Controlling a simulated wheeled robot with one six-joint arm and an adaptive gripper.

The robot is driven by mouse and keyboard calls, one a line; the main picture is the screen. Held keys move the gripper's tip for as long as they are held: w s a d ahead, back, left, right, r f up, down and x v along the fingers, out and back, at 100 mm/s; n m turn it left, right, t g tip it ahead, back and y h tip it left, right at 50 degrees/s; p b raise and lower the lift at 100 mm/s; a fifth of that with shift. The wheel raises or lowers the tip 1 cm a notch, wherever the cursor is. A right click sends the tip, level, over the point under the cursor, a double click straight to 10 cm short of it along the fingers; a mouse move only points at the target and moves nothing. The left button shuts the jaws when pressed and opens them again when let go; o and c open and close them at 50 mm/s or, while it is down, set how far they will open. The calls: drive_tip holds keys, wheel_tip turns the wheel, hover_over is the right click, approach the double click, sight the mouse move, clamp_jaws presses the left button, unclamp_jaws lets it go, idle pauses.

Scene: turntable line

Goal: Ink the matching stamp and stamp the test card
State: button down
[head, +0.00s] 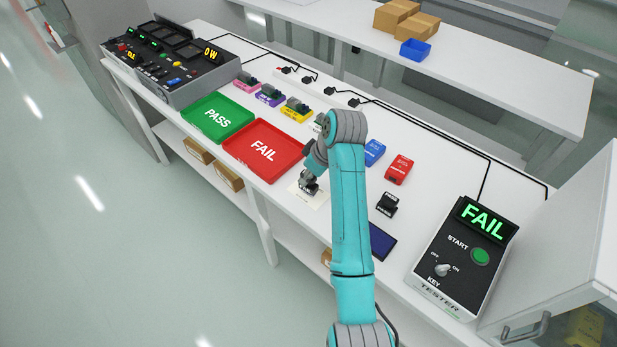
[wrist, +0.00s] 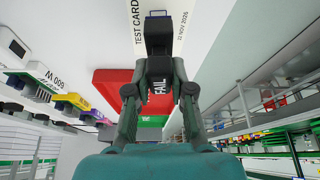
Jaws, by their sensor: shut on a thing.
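The test card (head: 313,201) lies flat on the white table, right of the red FAIL tray. Its printed text shows at the top of the wrist view (wrist: 182,12). My gripper (head: 309,185) is above the card, shut on a black stamp (wrist: 158,40). I cannot tell whether the stamp touches the card, and its face is hidden. The tester (head: 459,262) at the right shows green FAIL letters. A blue block (head: 375,152), a red block (head: 399,169) and a black block (head: 387,204) stand right of my arm. A dark blue pad (head: 382,242) lies nearer, partly behind my arm.
A green PASS tray (head: 217,117) and the red FAIL tray (head: 265,150) lie left of the card. Several coloured units (head: 295,109) line the back, with black cables behind. A control console (head: 178,62) stands far left. A cabinet (head: 570,250) bounds the right.

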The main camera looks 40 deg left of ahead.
drive_tip(key=shift+r, duration=2.75)
